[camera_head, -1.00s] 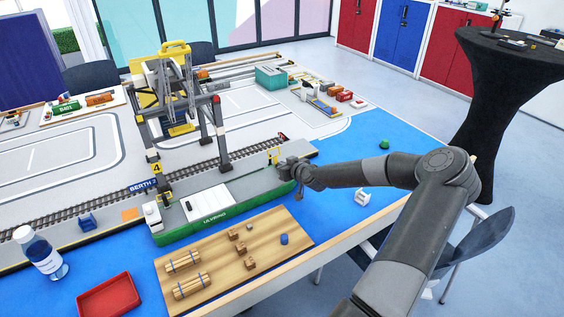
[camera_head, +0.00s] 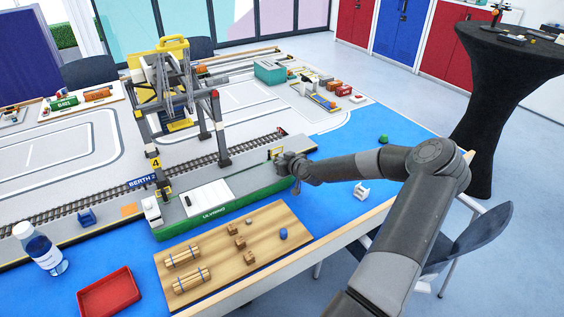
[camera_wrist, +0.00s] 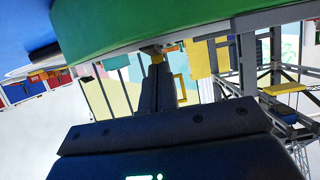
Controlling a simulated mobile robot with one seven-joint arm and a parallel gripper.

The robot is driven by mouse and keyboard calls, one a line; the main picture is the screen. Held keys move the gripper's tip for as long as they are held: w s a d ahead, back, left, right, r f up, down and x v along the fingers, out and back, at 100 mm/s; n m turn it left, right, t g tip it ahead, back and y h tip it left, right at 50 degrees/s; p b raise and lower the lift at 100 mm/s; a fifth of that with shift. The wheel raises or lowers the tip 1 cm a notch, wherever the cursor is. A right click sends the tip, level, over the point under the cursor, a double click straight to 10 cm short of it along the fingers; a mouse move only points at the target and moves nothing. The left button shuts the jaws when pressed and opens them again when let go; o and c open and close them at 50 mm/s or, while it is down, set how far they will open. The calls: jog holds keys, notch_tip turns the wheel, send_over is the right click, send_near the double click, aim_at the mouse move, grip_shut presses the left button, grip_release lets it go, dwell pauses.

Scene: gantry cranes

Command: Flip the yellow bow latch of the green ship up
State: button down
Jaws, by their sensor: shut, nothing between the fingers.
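The green ship (camera_head: 225,215), with a grey deck and a white hatch, lies along the quay in the head view. My gripper (camera_head: 297,186) is at its right end, over the bow, and hides part of it. In the wrist view the green hull (camera_wrist: 150,22) fills the top, and the shut fingers (camera_wrist: 157,60) point up toward its edge. A small yellow piece (camera_wrist: 151,49), perhaps the bow latch, shows right at the fingertips. I cannot tell whether they touch it or how it is tilted. Nothing shows held between the fingers.
A gantry crane (camera_head: 218,120) straddles the rails behind the ship. A thin yellow frame (camera_head: 276,153) stands behind my gripper. A wooden board (camera_head: 215,265) with small loads lies in front of the ship. A white piece (camera_head: 361,190) and a green piece (camera_head: 384,139) stand on the blue surface at right.

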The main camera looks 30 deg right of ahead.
jog(key=shift+s+r, duration=0.1)
jog(key=shift+r, duration=0.45)
jog(key=r, duration=0.2)
jog(key=shift+s+r, duration=0.2)
jog(key=shift+r, duration=0.2)
jog(key=s+f, duration=0.1)
jog(key=s, duration=0.2)
jog(key=s+f, duration=0.2)
jog(key=s, duration=0.1)
jog(key=s+f, duration=0.2)
jog(key=s, duration=0.1)
jog(key=shift+w+r, duration=0.1)
